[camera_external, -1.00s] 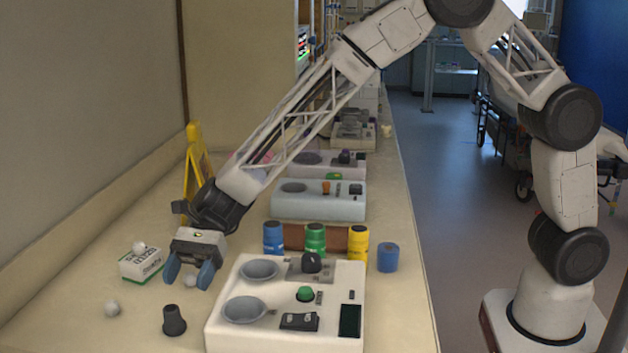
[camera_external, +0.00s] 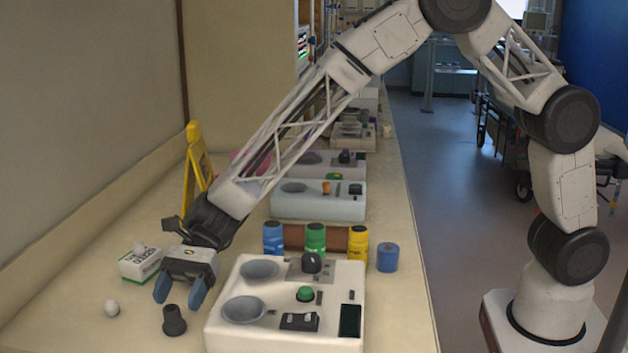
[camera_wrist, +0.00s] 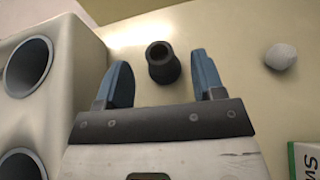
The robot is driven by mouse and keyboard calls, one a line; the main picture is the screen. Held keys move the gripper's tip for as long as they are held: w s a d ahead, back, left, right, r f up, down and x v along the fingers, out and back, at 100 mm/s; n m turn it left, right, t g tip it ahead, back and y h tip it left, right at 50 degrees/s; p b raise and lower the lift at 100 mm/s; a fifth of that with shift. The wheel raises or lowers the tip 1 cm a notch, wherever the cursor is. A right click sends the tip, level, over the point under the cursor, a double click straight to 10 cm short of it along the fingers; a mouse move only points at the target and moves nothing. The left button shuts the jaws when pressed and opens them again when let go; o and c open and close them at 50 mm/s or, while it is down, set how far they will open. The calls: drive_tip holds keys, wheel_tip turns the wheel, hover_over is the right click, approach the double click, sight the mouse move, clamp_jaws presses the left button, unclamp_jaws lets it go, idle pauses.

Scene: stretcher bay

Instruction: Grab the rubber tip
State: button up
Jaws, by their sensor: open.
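The rubber tip (camera_external: 174,320) is a dark grey, tapered piece standing upright on the counter, left of the white device. My gripper (camera_external: 181,297) is open, with its blue fingers pointing down just behind the tip in the external view.
A white device (camera_external: 285,335) with two grey cups stands close to the right of my gripper. A white ball (camera_external: 112,308) lies to the left. Blue, green and yellow containers stand behind the device.

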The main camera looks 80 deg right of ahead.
sight(171, 308)
drive_tip(key=shift+x, duration=1.75)
drive_tip(key=c, duration=1)
